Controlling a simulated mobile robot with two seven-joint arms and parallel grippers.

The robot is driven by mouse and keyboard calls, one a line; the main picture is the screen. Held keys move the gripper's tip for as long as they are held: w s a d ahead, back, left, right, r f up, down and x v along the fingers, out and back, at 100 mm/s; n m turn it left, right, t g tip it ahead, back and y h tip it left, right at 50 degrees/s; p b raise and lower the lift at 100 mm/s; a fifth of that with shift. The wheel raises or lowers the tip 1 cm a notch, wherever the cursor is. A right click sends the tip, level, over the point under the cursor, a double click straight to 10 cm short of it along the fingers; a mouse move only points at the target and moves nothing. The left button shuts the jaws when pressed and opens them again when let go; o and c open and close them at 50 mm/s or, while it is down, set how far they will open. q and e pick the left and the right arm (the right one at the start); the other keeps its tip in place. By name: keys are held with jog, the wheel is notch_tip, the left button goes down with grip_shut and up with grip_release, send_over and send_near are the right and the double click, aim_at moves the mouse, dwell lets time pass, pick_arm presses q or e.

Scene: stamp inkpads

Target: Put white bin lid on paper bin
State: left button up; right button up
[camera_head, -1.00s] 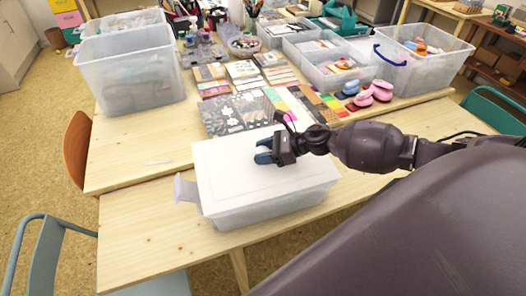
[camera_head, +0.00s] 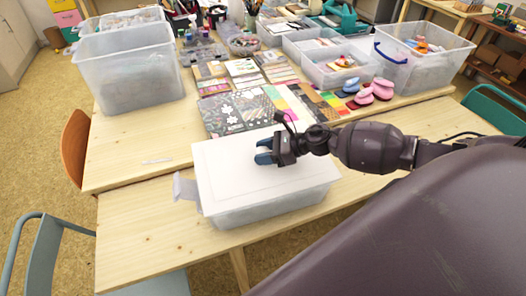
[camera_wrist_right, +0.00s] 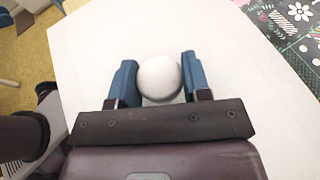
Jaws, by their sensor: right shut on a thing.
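The white bin lid (camera_head: 230,180) lies flat on top of the paper bin (camera_head: 270,208), a translucent plastic box on the near table. My right gripper (camera_head: 264,152) is over the far right part of the lid. In the right wrist view, its blue fingers (camera_wrist_right: 155,80) are shut on a round white knob (camera_wrist_right: 159,78) that stands on the lid (camera_wrist_right: 90,45). The lid covers the bin's top, and I cannot tell whether its edges are fully seated. My left gripper is not in view.
Patterned paper sheets (camera_head: 240,112) lie just behind the bin. A large clear bin (camera_head: 130,75) stands at the back left, and another (camera_head: 425,65) at the back right. Pink stamps (camera_head: 375,92) lie at the right. The table left of the bin is mostly clear.

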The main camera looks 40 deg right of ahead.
jog(key=o, duration=1.1)
jog(key=shift+o, duration=0.3)
